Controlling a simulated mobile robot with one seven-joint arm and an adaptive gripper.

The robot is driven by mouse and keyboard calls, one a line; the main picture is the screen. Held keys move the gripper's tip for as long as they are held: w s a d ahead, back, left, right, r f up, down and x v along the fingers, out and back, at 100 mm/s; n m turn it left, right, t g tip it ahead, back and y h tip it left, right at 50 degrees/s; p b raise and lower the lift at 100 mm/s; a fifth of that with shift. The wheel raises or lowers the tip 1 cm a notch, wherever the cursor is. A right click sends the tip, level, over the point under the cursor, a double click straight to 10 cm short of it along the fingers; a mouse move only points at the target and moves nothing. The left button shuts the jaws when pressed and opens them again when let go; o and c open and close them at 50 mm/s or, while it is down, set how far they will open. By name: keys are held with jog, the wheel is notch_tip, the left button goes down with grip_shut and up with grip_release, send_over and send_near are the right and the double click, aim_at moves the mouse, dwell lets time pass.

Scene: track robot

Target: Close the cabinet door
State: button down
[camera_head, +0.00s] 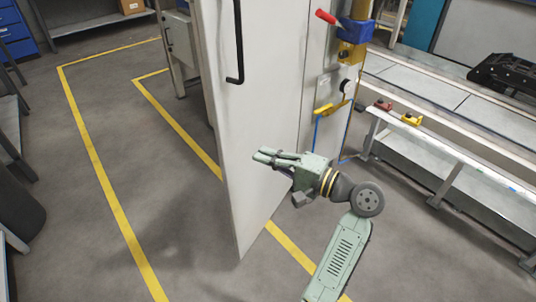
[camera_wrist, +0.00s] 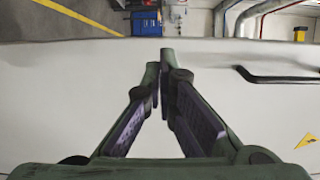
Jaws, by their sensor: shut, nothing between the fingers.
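The white cabinet door (camera_head: 260,100) stands open as a tall upright panel in the middle of the head view. Its black bar handle (camera_head: 238,50) is on the upper part of the face, near the left edge. My gripper (camera_head: 263,156) is in front of the door's face, below the handle, with its fingers pointing left. In the wrist view the fingers (camera_wrist: 163,62) are shut and empty, over the white door face (camera_wrist: 60,90). The handle (camera_wrist: 280,77) shows at the right there. I cannot tell whether the fingertips touch the door.
A workbench (camera_head: 450,135) with small red and yellow tools runs along the right. Blue and yellow devices (camera_head: 353,40) hang right of the door. Yellow lines (camera_head: 105,200) mark the floor. The grey floor left of the door is mostly clear. Blue drawers (camera_head: 15,35) stand far left.

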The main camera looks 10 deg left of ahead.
aim_at(222, 140)
jog(key=p+x, duration=0.1)
jog(key=x, duration=0.9)
jog(key=shift+p, duration=0.4)
